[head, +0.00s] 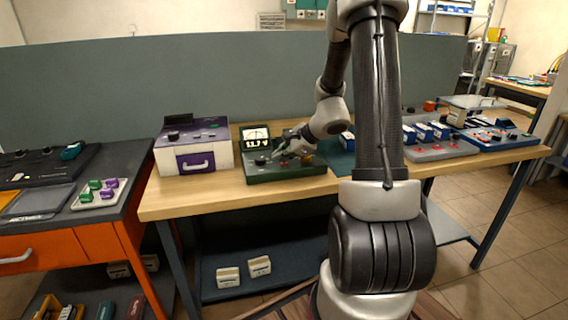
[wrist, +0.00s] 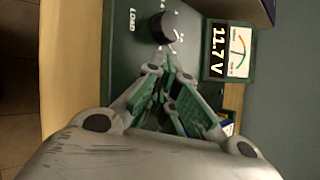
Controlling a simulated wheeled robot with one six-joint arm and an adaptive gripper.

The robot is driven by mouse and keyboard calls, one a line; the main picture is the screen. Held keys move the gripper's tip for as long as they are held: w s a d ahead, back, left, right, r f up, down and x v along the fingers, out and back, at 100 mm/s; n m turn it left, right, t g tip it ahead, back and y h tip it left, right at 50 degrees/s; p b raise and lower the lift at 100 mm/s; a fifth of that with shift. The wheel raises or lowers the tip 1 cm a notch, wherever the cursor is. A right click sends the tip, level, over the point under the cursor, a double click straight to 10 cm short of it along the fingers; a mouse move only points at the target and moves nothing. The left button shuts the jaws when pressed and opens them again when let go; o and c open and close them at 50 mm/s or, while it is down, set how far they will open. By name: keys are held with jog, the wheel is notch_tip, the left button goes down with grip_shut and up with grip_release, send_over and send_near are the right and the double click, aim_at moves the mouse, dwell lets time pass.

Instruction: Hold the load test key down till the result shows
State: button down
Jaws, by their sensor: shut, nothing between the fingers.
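The green tester (head: 285,174) stands on the wooden bench. Its upright display (head: 256,138) has a dial with a needle and digits; in the wrist view the display (wrist: 229,50) reads 11.7 V. A black knob (wrist: 168,27) sits beside the word LOAD on the panel, and the knob (head: 262,160) also shows in the head view. My gripper (head: 284,150) is shut and empty, low over the middle of the tester panel. In the wrist view my gripper (wrist: 172,80) covers the panel beyond the knob. The load test key is hidden, so I cannot tell whether the fingers touch it.
A white and purple box (head: 224,156) stands left of the tester. Several blue and white batteries (head: 424,131) and another panel (head: 492,137) are at the right. A tray (head: 76,204) of green and purple pieces lies on the left bench. A grey partition (head: 150,85) stands behind.

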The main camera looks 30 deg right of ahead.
aim_at(282, 164)
dwell(0.5)
jog(key=shift+r, duration=0.8)
jog(key=shift+r, duration=2.5)
